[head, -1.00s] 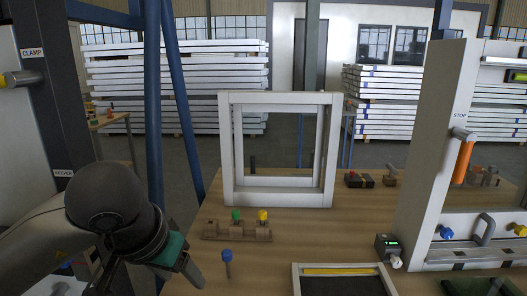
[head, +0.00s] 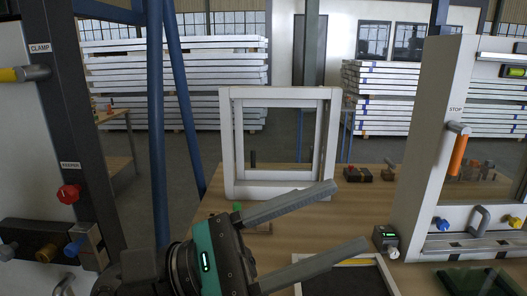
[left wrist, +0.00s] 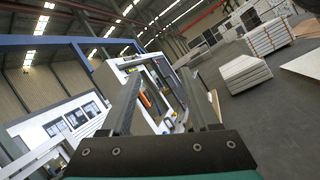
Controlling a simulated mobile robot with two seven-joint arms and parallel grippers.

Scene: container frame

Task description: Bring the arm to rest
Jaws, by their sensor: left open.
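My left gripper (head: 350,217) reaches in from the lower left of the head view, its two long grey fingers wide apart and pointing right. Nothing is between the fingers. It is in front of the wooden table and hides part of the peg rack there. In the left wrist view the open fingers (left wrist: 158,98) also show, with the white frame structure and the hall beyond them. My right gripper is not in view.
A white window frame (head: 228,150) stands upright on the table (head: 385,207). A dark-bottomed tray (head: 382,282) lies at the front, partly behind the lower finger. A white panel with an orange handle (head: 459,152) stands at right, a dark post with a red knob (head: 69,194) at left.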

